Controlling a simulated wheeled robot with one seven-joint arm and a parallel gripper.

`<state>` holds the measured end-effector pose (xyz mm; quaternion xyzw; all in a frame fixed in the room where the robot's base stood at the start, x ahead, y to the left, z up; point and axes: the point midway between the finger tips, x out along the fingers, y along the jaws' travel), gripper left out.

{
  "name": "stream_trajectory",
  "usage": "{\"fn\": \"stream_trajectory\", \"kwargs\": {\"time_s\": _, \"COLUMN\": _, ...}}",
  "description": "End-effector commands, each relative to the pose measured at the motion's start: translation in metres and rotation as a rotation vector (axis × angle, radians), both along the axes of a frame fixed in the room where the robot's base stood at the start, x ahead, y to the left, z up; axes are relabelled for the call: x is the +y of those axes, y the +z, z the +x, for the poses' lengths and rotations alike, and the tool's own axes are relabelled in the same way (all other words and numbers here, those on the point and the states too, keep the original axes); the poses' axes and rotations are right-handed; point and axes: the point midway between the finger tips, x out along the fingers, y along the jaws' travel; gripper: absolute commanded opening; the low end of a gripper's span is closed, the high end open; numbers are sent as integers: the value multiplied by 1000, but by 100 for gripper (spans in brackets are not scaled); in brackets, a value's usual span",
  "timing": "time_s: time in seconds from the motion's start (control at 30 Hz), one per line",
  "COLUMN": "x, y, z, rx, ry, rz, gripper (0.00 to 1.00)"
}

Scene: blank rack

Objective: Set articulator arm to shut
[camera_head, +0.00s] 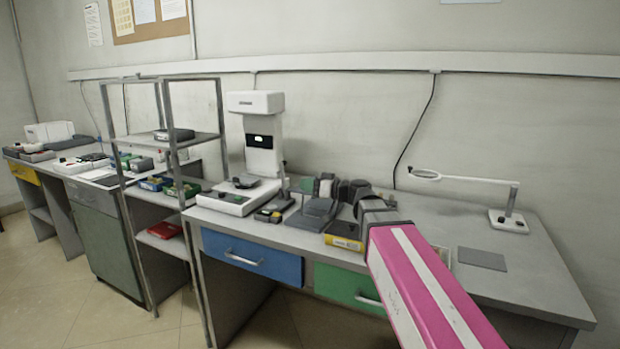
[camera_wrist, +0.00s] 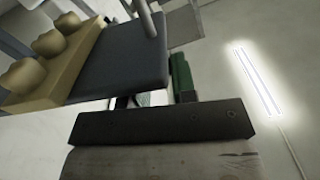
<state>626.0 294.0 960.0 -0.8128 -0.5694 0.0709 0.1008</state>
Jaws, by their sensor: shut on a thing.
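In the wrist view, the articulator arm (camera_wrist: 118,62) appears as a dark grey plate, tilted in the picture, with a tan strip of rounded lumps (camera_wrist: 48,45) along its left side. My gripper (camera_wrist: 160,122) shows as a dark bar across the lower middle, close against the plate's near edge. It is shut on what looks like this arm; the contact itself is mostly hidden. In the head view, the dark grey articulator (camera_head: 318,208) seems to stand on the bench, left of my gripper (camera_head: 350,192), whose fingertips are hard to make out.
A white instrument (camera_head: 262,145) stands to the left on the bench. A yellow-labelled box (camera_head: 343,240) sits at the front edge near my pink and white arm.

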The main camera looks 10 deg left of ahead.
Motion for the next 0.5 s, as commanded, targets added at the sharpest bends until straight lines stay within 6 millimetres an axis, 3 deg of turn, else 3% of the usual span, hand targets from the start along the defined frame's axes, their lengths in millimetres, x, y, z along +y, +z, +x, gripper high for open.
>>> {"fn": "stream_trajectory", "kwargs": {"time_s": 0.5, "x": 1, "y": -7, "z": -3, "rx": 12, "ry": 2, "rz": 6, "gripper": 0}}
